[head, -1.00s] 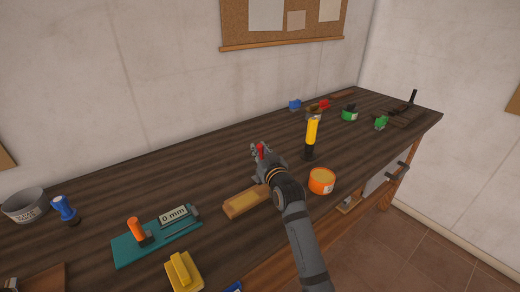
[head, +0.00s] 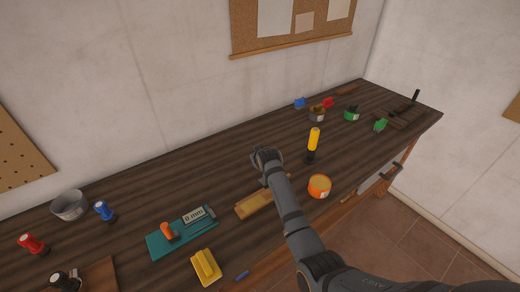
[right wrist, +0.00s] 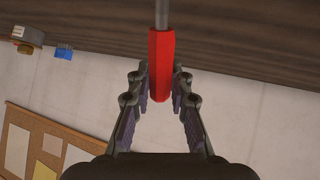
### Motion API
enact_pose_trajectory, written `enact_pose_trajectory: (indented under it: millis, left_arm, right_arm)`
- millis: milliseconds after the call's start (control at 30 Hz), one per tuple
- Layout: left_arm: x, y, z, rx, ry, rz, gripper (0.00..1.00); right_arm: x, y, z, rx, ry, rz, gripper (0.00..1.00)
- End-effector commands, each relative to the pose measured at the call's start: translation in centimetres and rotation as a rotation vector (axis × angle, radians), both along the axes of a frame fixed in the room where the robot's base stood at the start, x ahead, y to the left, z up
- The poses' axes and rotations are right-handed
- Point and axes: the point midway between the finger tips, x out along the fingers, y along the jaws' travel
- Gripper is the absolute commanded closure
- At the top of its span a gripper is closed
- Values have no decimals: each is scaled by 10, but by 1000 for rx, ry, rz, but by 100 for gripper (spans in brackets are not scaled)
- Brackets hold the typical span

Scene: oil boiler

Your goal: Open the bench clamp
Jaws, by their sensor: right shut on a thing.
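My right gripper (head: 266,158) is low over the middle of the dark wooden bench, behind a wooden block with a light top (head: 254,205). In the right wrist view its fingers (right wrist: 161,88) are on both sides of a red handle (right wrist: 161,63) and shut on it. A grey rod runs from the handle toward the bench. What the rod joins is out of view, and the handle is hidden in the head view. I cannot tell for sure which thing is the bench clamp. A dark device with an upright black lever (head: 412,104) stands at the far right end. My left gripper is not in view.
A yellow-handled tool (head: 313,140) stands right of my gripper, with an orange tin (head: 319,186) nearer the front edge. A teal mat (head: 165,244) and a yellow block (head: 206,267) lie front left. A grey bucket (head: 70,206) is at the left.

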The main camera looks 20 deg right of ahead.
Motion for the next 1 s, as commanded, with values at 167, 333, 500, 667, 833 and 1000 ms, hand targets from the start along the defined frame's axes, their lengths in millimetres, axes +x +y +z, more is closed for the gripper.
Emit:
enact_pose_trajectory:
  millis: [167, 333, 500, 667, 833, 1000]
  left_arm:
    - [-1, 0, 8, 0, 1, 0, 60]
    - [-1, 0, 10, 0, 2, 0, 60]
    - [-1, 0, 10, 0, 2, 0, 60]
    - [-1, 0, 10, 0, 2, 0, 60]
    - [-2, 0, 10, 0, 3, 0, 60]
    - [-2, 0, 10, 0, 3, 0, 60]
  right_arm:
    - [5, 2, -3, -26, 69, 1, 100]
    - [7, 2, -7, -38, 104, 1, 100]
    - [7, 2, -8, -43, 117, 0, 100]
    - [7, 2, -9, -43, 118, 0, 100]
    - [7, 3, -8, -43, 117, 0, 80]
    - [7, 3, -8, -43, 117, 0, 56]
